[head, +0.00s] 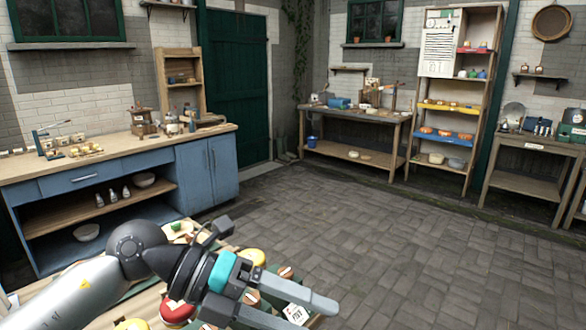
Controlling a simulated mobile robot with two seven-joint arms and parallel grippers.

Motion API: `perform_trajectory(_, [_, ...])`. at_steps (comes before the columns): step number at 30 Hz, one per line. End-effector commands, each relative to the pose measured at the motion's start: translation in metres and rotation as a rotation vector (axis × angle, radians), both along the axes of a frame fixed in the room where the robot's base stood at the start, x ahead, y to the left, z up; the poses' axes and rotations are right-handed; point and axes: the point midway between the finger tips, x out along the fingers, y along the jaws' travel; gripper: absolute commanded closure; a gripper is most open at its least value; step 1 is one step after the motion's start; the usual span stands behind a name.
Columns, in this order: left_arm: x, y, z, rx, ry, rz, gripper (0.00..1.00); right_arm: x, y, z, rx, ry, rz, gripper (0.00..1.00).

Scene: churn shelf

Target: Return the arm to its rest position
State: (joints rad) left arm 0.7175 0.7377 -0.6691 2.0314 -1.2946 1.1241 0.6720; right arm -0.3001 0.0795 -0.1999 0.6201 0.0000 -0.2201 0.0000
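My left arm comes in from the lower left, and its gripper (310,314) is in the lower middle of the head view. Its two fingers point to the right and stand apart, with nothing visibly held between them. It is above the near table (140,305), which carries several coloured items, and it hides part of them. My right arm and gripper are not in view.
Under and around my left arm are a red-and-white item (177,313), a yellow item (253,256) and a white card (296,314). A blue cabinet counter (208,172) stands at the left. Shelving (480,95) and workbenches line the far wall. The paved floor (400,240) is clear.

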Motion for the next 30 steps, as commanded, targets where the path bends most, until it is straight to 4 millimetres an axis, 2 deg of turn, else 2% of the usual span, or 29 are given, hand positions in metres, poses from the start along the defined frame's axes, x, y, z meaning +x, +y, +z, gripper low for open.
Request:
perform_trajectory(1, [-0.005, -0.015, 0.014, -0.124, 0.021, 0.014, 0.23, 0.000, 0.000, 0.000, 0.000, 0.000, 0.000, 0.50])
perform_trajectory(3, [-0.006, -0.028, 0.036, -0.289, 0.048, 0.051, 0.23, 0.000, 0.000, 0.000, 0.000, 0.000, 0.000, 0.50])
perform_trajectory(7, [0.002, -0.035, 0.075, -0.574, 0.116, 0.164, 0.23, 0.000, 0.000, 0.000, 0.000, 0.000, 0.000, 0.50])
perform_trajectory(12, [0.030, -0.015, 0.108, -0.896, 0.238, 0.393, 0.23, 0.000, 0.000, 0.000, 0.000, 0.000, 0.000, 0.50])
perform_trajectory(16, [0.058, 0.017, 0.110, -1.090, 0.354, 0.622, 0.23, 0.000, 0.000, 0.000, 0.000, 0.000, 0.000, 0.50])
perform_trajectory(20, [0.083, 0.057, 0.088, -1.223, 0.490, 0.888, 0.23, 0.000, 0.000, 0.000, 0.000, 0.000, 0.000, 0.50])
perform_trajectory(23, [0.096, 0.088, 0.055, -1.281, 0.608, 1.112, 0.23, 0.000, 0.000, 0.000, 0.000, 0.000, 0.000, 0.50])
perform_trajectory(26, [0.100, 0.117, 0.011, -1.294, 0.735, 1.347, 0.23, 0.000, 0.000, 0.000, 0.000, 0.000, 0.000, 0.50])
perform_trajectory(30, [0.084, 0.150, -0.063, -1.231, 0.930, 1.677, 0.23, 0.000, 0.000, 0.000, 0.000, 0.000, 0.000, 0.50])
